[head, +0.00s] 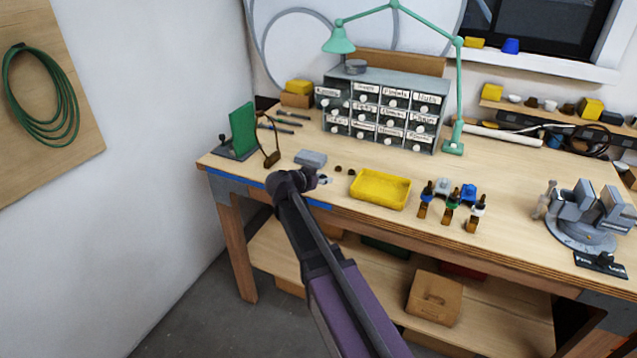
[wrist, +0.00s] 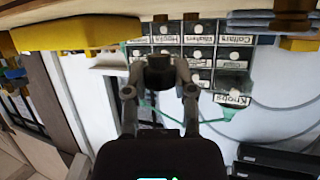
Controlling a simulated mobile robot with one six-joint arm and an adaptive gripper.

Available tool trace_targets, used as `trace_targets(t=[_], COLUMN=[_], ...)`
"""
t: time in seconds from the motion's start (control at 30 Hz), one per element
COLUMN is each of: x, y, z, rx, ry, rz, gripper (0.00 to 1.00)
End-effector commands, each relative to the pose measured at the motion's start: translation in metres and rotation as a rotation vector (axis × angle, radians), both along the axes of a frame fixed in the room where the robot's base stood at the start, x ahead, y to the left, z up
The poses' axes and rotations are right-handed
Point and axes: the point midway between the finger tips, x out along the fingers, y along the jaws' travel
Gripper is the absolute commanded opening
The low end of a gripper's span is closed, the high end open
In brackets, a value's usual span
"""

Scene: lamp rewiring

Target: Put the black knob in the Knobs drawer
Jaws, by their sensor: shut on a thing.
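My gripper (head: 322,180) is above the front edge of the workbench, left of the yellow tray. In the wrist view, which looks upside down, my gripper (wrist: 158,85) is shut on the black knob (wrist: 159,72), a small dark cylinder between the fingertips. The knob is not clear in the head view. The Knobs drawer (head: 327,92) is at the upper left of the grey drawer cabinet (head: 433,85) and appears pulled out. It also shows in the wrist view (wrist: 233,96), jutting from the cabinet, apart from my gripper.
Two small dark pieces (head: 344,169) lie beside the yellow tray (head: 380,189). A grey block (head: 311,158) and a green upright panel (head: 243,129) stand to the left. A green lamp (head: 459,95) rises at the cabinet's right. The bench strip before the cabinet is mostly clear.

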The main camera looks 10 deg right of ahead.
Motion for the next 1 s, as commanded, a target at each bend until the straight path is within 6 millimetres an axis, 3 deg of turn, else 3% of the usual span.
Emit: trace_targets(t=[0.1, 0.53, 0.77, 1.0], x=[0.009, 0.011, 0.035, 0.035], y=[0.002, 0.004, 0.008, 0.008], z=[-0.001, -0.001, -0.004, -0.027], rx=[0.0, 0.0, 0.0, 0.0], ry=[0.0, 0.0, 0.0, 0.0], rz=[0.0, 0.002, 0.002, 0.001], gripper=[0.09, 0.09, 0.09, 0.09])
